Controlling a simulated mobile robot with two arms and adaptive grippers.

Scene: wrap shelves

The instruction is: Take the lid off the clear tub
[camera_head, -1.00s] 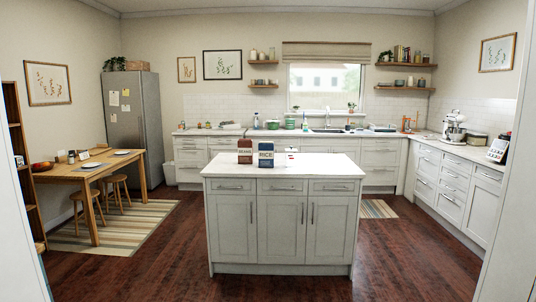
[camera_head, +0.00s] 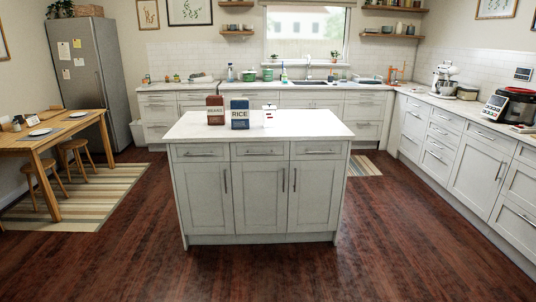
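No clear tub can be made out for certain. A small pale object with a red part (camera_head: 269,113) is on the island worktop (camera_head: 310,130), just right of the boxes, too small to identify. Neither of my grippers is in view.
A brown BEANS box (camera_head: 215,110) and a blue RICE box (camera_head: 239,113) stand on the island. A stand mixer (camera_head: 445,79) and a red cooker (camera_head: 513,106) are on the right counter. A wooden table (camera_head: 55,140) with stools is at the left. The floor before the island is clear.

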